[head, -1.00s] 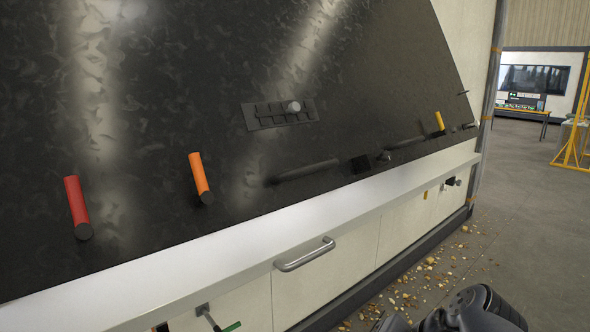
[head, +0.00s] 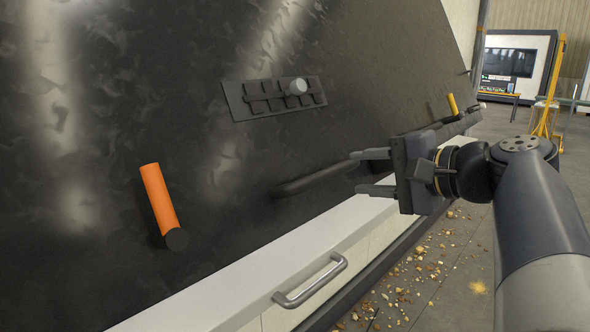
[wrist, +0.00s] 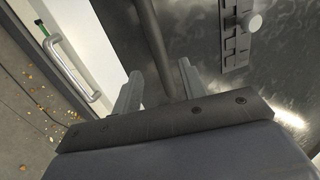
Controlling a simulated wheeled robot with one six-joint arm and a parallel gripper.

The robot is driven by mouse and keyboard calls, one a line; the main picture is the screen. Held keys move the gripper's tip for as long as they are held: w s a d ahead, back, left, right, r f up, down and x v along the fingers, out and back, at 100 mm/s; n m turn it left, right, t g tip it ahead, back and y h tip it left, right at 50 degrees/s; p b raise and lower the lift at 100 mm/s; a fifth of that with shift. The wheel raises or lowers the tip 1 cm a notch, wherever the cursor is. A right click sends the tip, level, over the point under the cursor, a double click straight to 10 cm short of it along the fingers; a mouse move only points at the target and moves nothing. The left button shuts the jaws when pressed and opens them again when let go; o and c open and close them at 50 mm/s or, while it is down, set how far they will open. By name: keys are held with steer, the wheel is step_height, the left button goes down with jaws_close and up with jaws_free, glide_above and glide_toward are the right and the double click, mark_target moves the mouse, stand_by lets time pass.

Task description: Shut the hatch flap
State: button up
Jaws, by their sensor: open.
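No part is plainly marked as the hatch flap. The large sloping dark panel (head: 90,230) carries a long dark bar handle (head: 310,181) along its lower part. My gripper (head: 372,172) is open, with its two fingers pointing left at the panel near the right end of this bar. In the wrist view, the bar (wrist: 152,42) runs up between my open fingers (wrist: 158,78). I cannot tell whether they touch it. A cream front with a grey metal handle (head: 312,284) sits below the pale ledge; it looks flush.
An orange lever (head: 158,198) and a slotted plate with a round knob (head: 297,86) are on the dark panel. The pale ledge (head: 240,275) juts out below. Crumbs (head: 420,270) litter the floor.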

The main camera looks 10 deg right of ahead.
mark_target(335, 173)
steer(key=p+x, duration=0.1)
steer(key=x, duration=0.7)
steer(key=shift+w+f+p, duration=0.1)
steer(key=shift+p, duration=0.25)
steer(key=shift+c, duration=0.2)
jaws_close()
